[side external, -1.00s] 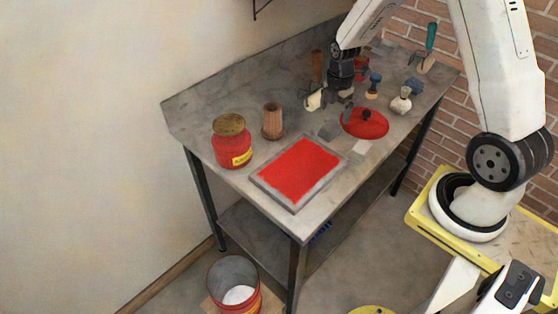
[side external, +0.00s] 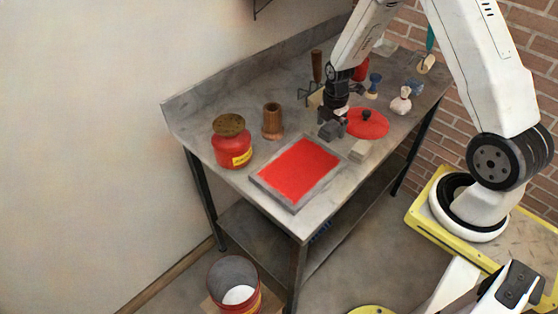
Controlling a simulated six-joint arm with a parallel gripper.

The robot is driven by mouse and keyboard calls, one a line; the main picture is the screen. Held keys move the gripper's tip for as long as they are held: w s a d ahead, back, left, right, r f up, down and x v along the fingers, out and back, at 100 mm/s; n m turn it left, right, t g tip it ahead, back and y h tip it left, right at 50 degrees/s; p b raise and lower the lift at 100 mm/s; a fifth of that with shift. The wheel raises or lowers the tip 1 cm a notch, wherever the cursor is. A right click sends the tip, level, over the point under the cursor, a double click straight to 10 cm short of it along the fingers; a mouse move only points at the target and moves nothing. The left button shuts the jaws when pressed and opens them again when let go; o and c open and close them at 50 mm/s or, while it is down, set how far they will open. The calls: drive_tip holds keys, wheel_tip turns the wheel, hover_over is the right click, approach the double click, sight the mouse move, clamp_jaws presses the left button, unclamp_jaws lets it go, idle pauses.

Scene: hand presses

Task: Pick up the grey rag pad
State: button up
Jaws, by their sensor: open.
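My gripper (side external: 333,122) is over the workbench, pointing down, just beyond the far right corner of the red-topped tray and left of the round red lid. It is open. A small dark grey piece, likely the grey rag pad, showed at this spot earlier; the gripper now covers most of it, so I cannot tell the pad from the fingers or whether they touch.
The workbench (side external: 215,110) carries a red-topped tray (side external: 299,170), a red jar (side external: 232,145), a brown wooden cup (side external: 272,122) and a red lid with a dark knob (side external: 367,122). Several small tools stand behind. A bucket (side external: 234,282) is on the floor.

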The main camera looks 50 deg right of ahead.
drive_tip(key=shift+f, duration=0.55)
drive_tip(key=c, duration=1.2)
drive_tip(key=shift+r, duration=0.2)
drive_tip(key=shift+r, duration=0.9)
drive_tip(key=shift+s+a+r, duration=0.65)
drive_tip(key=shift+s+r, duration=1.15)
drive_tip(key=shift+s, duration=0.45)
drive_tip(key=shift+s+a+r, duration=0.6)
drive_tip(key=shift+s+r, duration=1.2)
drive_tip(key=shift+s, duration=0.45)
drive_tip(key=shift+s+a+r, duration=0.65)
drive_tip(key=shift+s+r, duration=1.15)
drive_tip(key=shift+s, duration=0.45)
